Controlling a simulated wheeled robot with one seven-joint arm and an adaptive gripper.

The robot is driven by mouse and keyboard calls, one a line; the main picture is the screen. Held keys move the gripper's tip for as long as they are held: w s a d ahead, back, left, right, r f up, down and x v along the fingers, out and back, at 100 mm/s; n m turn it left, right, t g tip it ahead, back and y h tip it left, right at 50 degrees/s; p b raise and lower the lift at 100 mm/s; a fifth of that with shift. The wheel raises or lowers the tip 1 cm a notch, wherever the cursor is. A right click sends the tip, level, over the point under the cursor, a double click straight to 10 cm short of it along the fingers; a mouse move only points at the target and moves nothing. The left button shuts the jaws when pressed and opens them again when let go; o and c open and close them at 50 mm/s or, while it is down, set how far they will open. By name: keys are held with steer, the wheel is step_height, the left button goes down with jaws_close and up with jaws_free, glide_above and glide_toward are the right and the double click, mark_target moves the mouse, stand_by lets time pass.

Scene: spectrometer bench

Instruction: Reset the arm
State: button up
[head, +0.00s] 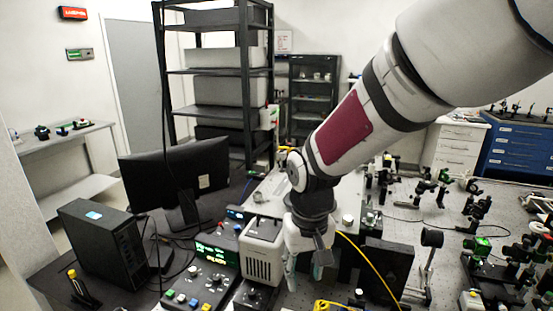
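My arm, white with a dark red band, reaches in from the upper right in the head view. My gripper (304,272) hangs downward over the bench, just right of a light grey vented box (262,252). Its two fingers show apart, with nothing clearly seen between them. The fingertips are small and partly lost against the equipment behind, so their height above the bench is hard to tell.
A black monitor (175,181), a black computer tower (103,244) and a control box with coloured buttons (200,288) stand left of my gripper. A yellow cable (370,262) and a black panel (388,268) lie close on its right. Optical mounts (477,207) crowd the right bench.

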steer(key=s+d+r+m+t+b, duration=0.1)
steer(key=s+d+r+t, duration=0.3)
steer(key=s+d+r, duration=0.9)
steer(key=shift+s+r+m+t, duration=0.4)
steer(key=shift+s+r+m, duration=0.25)
steer(key=shift+s, duration=0.5)
steer(key=shift+d, duration=0.1)
